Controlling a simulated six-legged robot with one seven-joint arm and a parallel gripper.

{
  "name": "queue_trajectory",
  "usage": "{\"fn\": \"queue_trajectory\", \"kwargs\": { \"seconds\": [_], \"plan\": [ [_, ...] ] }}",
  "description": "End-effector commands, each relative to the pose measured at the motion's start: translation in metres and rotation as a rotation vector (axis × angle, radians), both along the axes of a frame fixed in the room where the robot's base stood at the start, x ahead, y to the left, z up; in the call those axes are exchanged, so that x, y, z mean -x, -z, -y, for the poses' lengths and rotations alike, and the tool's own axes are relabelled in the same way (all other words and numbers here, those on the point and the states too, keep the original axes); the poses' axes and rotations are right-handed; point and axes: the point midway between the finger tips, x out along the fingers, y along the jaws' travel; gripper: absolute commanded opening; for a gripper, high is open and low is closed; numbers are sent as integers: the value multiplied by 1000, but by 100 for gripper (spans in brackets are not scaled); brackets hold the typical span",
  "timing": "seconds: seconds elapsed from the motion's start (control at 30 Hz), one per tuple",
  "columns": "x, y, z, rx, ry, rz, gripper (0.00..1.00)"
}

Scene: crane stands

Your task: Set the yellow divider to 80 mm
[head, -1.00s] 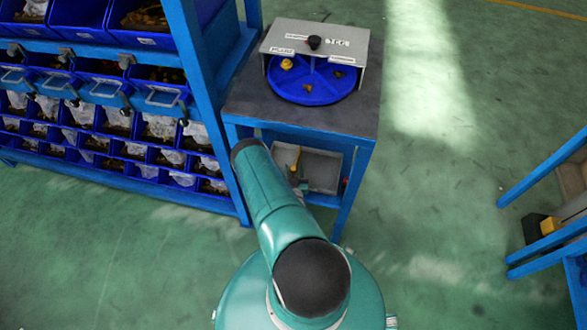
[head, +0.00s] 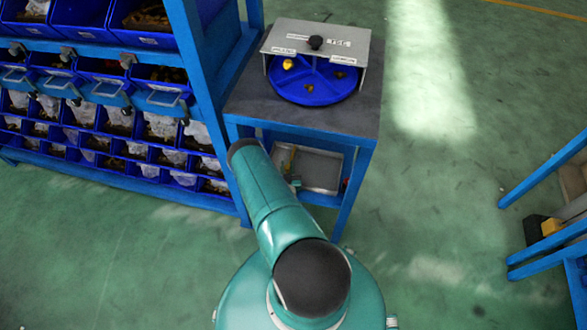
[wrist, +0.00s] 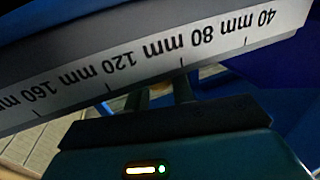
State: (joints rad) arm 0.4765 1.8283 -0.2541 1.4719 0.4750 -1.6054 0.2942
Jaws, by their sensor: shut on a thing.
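The yellow divider (head: 290,158) stands at the left part of a grey tray (head: 322,172) on the stand's lower shelf, partly hidden by my arm in the head view. My gripper (head: 294,182) is at the divider, mostly hidden behind my arm. In the wrist view my gripper's fingers (wrist: 165,94) are close together, below a white scale strip (wrist: 150,68) that shows upside down with marks from 40 mm to 160 mm. The fingers are near the 80 mm label, a little towards 120 mm in the picture. The divider itself is hard to make out there.
A blue turntable (head: 315,86) with small pieces is under a grey cover (head: 338,42) on the stand's top. A blue rack with bins (head: 110,115) stands close at the left. Another blue frame (head: 545,240) stands at the right. The green floor between is clear.

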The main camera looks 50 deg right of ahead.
Motion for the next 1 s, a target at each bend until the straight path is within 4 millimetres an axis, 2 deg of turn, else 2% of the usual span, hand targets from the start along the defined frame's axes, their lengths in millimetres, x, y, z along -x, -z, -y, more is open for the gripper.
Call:
{"fn": "queue_trajectory", "kwargs": {
  "seconds": [0.1,0.33,0.37,0.43,0.77,0.87,1.0],
  "plan": [
    [-9,0,-4,-2,1,-1,0],
    [-8,0,-4,-2,2,-2,0],
    [-8,0,-4,-2,2,-2,30],
    [-8,0,-4,-2,2,-1,44],
    [-7,0,-5,-2,1,-1,44],
    [-3,1,-12,-2,1,-1,44],
    [12,1,-30,-4,1,-5,44]
  ]
}}
